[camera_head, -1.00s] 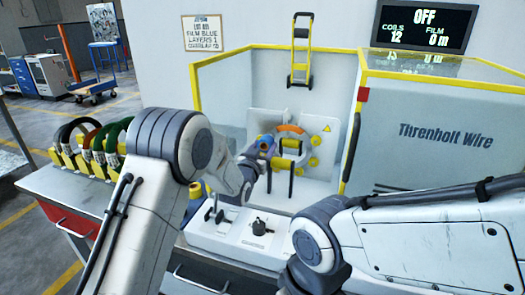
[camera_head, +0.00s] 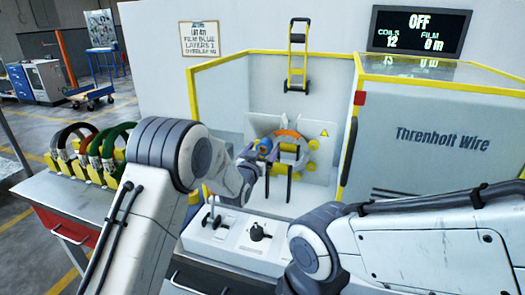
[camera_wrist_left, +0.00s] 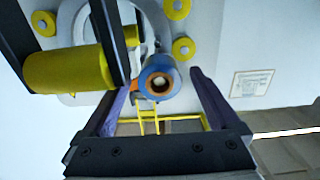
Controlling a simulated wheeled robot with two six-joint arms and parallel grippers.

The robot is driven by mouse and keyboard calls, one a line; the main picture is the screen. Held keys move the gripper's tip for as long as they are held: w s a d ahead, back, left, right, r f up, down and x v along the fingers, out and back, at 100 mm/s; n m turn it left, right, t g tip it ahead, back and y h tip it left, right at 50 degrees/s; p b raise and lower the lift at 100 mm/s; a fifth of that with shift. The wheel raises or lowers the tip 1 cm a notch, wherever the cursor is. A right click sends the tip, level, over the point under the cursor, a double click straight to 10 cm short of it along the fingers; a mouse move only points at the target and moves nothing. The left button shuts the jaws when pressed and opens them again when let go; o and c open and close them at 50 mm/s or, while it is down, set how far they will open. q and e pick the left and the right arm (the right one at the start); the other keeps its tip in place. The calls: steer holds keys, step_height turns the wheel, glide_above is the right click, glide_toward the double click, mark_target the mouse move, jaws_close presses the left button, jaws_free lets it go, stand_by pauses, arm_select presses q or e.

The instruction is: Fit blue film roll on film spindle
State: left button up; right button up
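The blue film roll (camera_head: 265,145) is at the wrapping machine, in front of its ring. In the left wrist view the roll (camera_wrist_left: 160,78) shows end-on, with an orange core. A pale tip that looks like the spindle (camera_wrist_left: 160,82) shows inside its dark hole. How far the roll sits along the spindle is hidden. My left gripper (camera_wrist_left: 162,100) is open, its purple-padded fingers on either side of the roll, with a visible gap at the right finger. In the head view this gripper (camera_head: 257,156) is small and partly hidden by my arm. My right gripper is out of view.
A yellow roller (camera_wrist_left: 65,72) on black posts stands close to the left finger. The orange and grey ring (camera_head: 290,140) is behind. Yellow-framed guards surround the machine. A control panel with levers (camera_head: 235,232) lies in front. Several coils (camera_head: 95,150) stand on the left bench.

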arm_select(q)
steer(key=b+v, duration=0.1)
steer(key=v, duration=0.9)
steer(key=shift+s, duration=0.25)
steer(key=shift+a, duration=0.1)
